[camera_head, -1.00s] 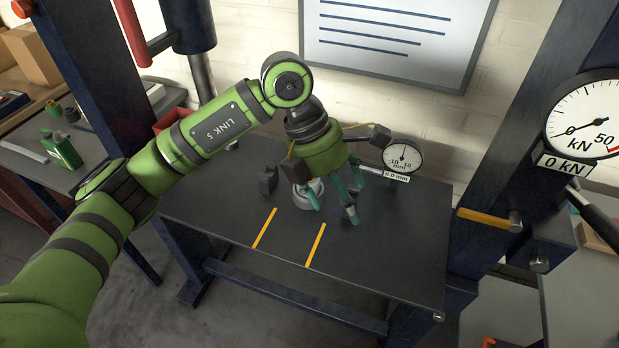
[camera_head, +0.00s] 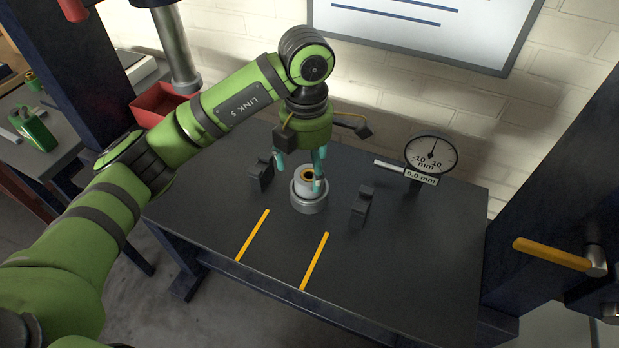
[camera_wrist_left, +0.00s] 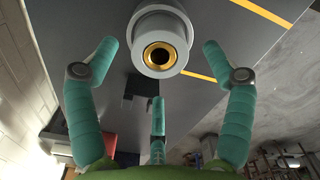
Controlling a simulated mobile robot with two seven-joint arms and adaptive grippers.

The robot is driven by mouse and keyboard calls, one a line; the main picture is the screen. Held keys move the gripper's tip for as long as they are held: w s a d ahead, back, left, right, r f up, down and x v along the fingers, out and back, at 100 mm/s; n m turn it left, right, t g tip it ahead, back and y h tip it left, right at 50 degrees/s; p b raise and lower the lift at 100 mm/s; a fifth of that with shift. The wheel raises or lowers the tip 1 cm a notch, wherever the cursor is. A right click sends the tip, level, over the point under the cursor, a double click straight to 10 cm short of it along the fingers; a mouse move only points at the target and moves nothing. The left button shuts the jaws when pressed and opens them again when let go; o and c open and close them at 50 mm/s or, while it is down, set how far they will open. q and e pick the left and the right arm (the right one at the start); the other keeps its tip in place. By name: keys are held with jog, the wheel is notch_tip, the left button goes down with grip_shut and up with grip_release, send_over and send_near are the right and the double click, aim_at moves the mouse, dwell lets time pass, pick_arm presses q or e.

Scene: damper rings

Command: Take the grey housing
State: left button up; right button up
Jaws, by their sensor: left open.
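The grey housing (camera_head: 309,203) stands upright on the dark bench, a short round body with a wider base and a brass-coloured ring around a dark bore in its top. My left gripper (camera_head: 300,170) is open, its three teal fingers pointing down just above and behind the housing. One finger overlaps the housing's top in the head view; I cannot tell if it touches. In the left wrist view the housing (camera_wrist_left: 152,26) shows at the top centre, beyond the open, empty fingers (camera_wrist_left: 158,66). My right gripper is not in view.
Dark upright blocks stand left (camera_head: 260,175) and right (camera_head: 362,206) of the housing. A dial gauge (camera_head: 431,155) reading 0.0 mm is at the bench's back right. Two yellow strips (camera_head: 253,235) mark the bench (camera_head: 410,270) in front, which is clear. A red bin (camera_head: 160,103) is behind left.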

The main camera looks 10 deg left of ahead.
aim_at(309, 176)
pick_arm(q)
jog(key=f, duration=0.2)
jog(key=f+p, duration=0.1)
jog(key=shift+d, duration=0.25)
jog(key=shift+f, duration=0.25)
grip_shut()
jog(key=shift+r, duration=0.1)
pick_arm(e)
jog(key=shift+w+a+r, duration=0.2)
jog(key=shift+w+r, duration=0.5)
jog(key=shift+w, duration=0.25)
